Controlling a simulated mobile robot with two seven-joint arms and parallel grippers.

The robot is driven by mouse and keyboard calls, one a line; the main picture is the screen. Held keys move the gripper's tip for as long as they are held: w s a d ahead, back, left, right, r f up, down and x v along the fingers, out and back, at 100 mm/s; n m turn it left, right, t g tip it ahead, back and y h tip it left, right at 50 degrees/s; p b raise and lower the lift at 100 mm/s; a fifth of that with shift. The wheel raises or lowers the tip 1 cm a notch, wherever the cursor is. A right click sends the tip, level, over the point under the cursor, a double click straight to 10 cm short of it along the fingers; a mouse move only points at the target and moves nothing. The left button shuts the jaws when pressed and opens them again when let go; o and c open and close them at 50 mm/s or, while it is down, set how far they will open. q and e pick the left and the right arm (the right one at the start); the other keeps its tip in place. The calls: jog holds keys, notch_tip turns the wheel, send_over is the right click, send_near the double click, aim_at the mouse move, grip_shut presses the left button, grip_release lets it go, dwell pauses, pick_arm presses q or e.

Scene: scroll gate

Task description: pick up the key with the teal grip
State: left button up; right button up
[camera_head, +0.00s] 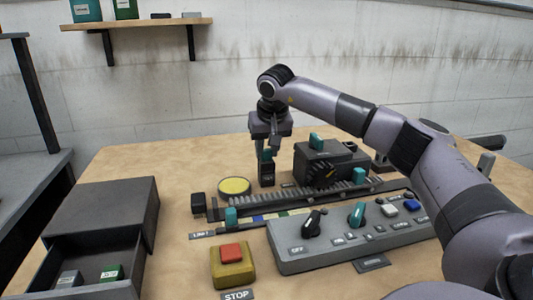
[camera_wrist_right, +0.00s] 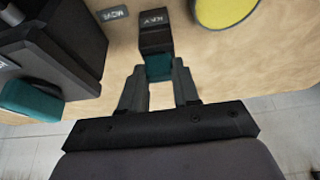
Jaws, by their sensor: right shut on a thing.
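The key's teal grip (camera_head: 267,155) sits at the top of a small black block (camera_head: 267,174) in the head view. In the right wrist view the teal grip (camera_wrist_right: 159,68) lies between my fingertips, with the black block (camera_wrist_right: 156,40), labelled KEY, beyond it. My right gripper (camera_head: 268,148) points down from above and is shut on the teal grip; it also shows in the right wrist view (camera_wrist_right: 158,75). The key's lower part is hidden, and I cannot tell whether it is seated in the block. My left gripper is not in view.
A dark box (camera_head: 340,163) with a teal part on top stands right of the key. A yellow disc (camera_head: 234,186) lies to its left. A toothed rail (camera_head: 310,198), grey control panel (camera_head: 350,238) and red button (camera_head: 231,252) are nearer. An open drawer (camera_head: 92,262) is at left.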

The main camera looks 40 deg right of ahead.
aim_at(268, 151)
jog(key=shift+r, duration=0.1)
pick_arm(q)
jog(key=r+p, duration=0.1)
jog(key=p, duration=0.2)
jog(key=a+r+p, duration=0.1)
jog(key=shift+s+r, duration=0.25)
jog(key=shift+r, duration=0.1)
pick_arm(e)
notch_tip(268, 151, up, 20)
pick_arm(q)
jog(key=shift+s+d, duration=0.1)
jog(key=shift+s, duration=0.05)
pick_arm(e)
jog(key=shift+s, duration=0.1)
